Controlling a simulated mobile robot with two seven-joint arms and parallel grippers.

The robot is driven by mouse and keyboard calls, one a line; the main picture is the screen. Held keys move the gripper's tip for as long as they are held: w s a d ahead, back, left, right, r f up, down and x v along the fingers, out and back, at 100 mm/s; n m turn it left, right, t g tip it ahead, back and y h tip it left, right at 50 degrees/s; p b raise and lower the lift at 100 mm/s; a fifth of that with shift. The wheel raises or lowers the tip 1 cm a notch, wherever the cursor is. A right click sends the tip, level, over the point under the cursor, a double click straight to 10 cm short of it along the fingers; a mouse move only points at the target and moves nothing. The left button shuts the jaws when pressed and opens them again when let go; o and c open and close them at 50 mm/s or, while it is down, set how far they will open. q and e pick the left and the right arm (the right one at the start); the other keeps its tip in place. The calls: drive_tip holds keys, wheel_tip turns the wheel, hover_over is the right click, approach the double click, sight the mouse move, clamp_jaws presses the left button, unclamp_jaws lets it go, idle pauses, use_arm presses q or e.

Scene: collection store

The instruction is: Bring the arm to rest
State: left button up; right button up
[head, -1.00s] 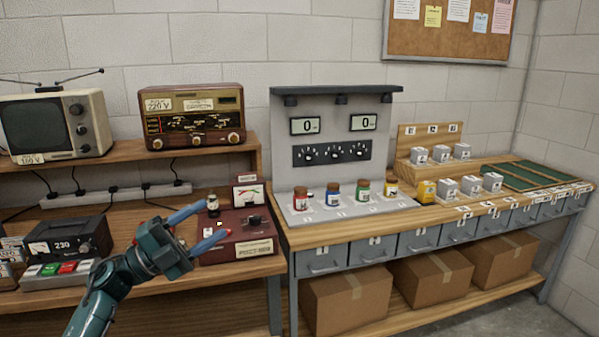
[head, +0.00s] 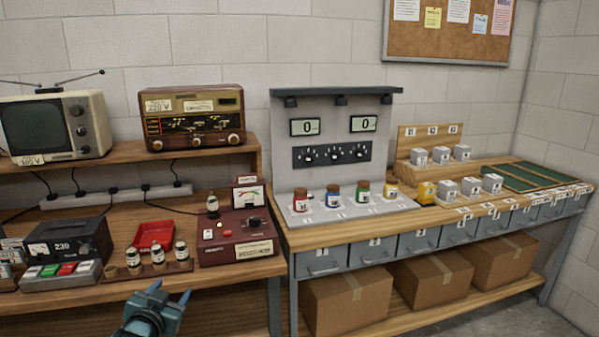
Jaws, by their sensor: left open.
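My left gripper (head: 171,299) is low in the head view, in front of the left bench's (head: 215,290) front edge. Its two blue fingers point up and are apart, with nothing between them. The maroon tester (head: 237,238) stands behind it to the right, with a small tube (head: 212,204) upright on its top. A wooden rack (head: 147,270) with several small tubes lies behind the gripper, apart from it. My right gripper is not in view.
A red tray (head: 154,235) and a grey 230 box (head: 67,241) stand on the left bench. A radio (head: 193,120) and a television (head: 54,127) sit on the shelf above. Several coloured jars line the right bench (head: 330,236). Cardboard boxes (head: 346,299) fill its lower shelf.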

use_arm(q)
drive_tip(key=s+d+f+g+h, duration=0.1)
drive_tip(key=s+d+f, duration=0.3)
drive_tip(key=s+f, duration=0.25)
drive_tip(key=s+d+f+g+h, duration=0.1)
drive_tip(key=s+d+f, duration=0.35)
drive_tip(key=s, duration=0.35)
drive_tip(key=s+d+f+g, duration=0.1)
drive_tip(key=s+d+f, duration=0.1)
drive_tip(key=s, duration=0.7)
drive_tip(key=s+d+f+g+h, duration=0.1)
drive_tip(key=s+d, duration=0.3)
drive_tip(key=s, duration=0.5)
drive_tip(key=shift+d+f+n+g+h, duration=0.3)
drive_tip(key=shift+f+g, duration=0.15)
drive_tip(key=shift+g, duration=0.05)
